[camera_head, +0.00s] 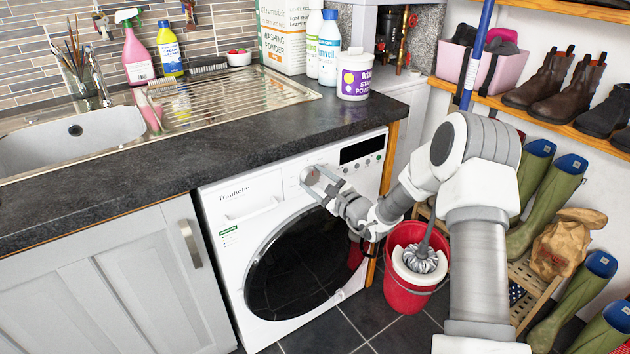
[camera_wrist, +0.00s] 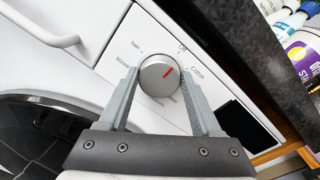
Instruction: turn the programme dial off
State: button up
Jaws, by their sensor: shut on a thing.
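My gripper (camera_wrist: 158,78) is shut on the dial, one finger on each side. In the head view the dial (camera_head: 310,174) is partly hidden by my gripper (camera_head: 322,183).
The machine's black round door (camera_head: 295,265) is shut below the dial. A dark worktop (camera_head: 250,150) overhangs just above. A red bucket (camera_head: 400,292) with a mop stands on the floor to the right.

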jog(key=o, duration=1.4)
jog(key=shift+c, duration=0.2)
jog(key=p+v, duration=0.3)
jog(key=v, duration=1.4)
jog(key=shift+s, duration=0.2)
jog(key=shift+d, duration=0.15)
